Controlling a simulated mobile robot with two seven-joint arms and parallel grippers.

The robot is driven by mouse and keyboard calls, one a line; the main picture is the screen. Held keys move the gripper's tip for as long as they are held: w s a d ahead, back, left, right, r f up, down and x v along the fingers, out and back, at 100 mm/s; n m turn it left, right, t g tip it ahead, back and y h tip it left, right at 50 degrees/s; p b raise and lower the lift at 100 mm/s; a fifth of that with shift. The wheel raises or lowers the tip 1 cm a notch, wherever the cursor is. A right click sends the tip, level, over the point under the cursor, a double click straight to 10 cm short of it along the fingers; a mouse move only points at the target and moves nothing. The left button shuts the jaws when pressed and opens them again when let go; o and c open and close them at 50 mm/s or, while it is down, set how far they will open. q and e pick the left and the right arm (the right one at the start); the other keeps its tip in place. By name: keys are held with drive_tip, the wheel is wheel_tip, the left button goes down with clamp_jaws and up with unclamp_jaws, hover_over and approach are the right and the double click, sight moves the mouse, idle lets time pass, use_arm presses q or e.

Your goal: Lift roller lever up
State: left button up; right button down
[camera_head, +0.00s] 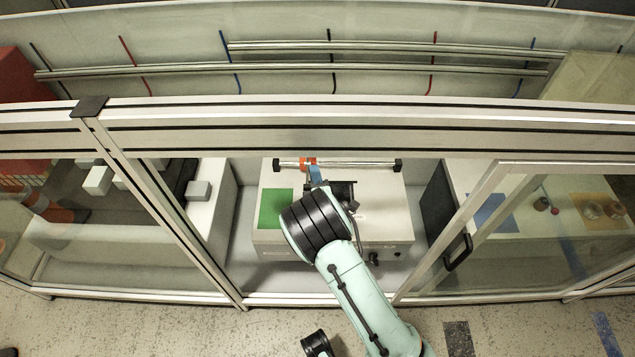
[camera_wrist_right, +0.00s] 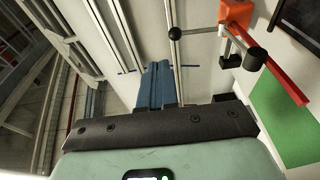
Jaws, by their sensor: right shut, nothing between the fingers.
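An orange bracket (camera_head: 308,162) sits on a horizontal metal bar (camera_head: 350,164) with black ends, at the back of the grey box (camera_head: 385,215) behind the enclosure opening. In the right wrist view the orange bracket (camera_wrist_right: 236,12) is at the upper right, with a thin rod ending in a black ball (camera_wrist_right: 175,33) and a dark knob (camera_wrist_right: 255,58) below it. I cannot tell which part is the roller lever. My right gripper (camera_head: 317,174) has blue fingers shut and empty, close to the bracket; they also show in the wrist view (camera_wrist_right: 155,85), apart from the ball.
A green square (camera_head: 275,208) lies on the box top. The enclosure frame posts (camera_head: 165,210) and a glass door with a black handle (camera_head: 457,252) flank the opening. A top beam (camera_head: 330,115) crosses above. White blocks (camera_head: 97,180) stand at left.

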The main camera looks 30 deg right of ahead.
drive_tip(key=shift+r+v, duration=0.2)
drive_tip(key=shift+v, duration=0.65)
drive_tip(key=shift+r+v, duration=0.2)
drive_tip(key=shift+v, duration=0.7)
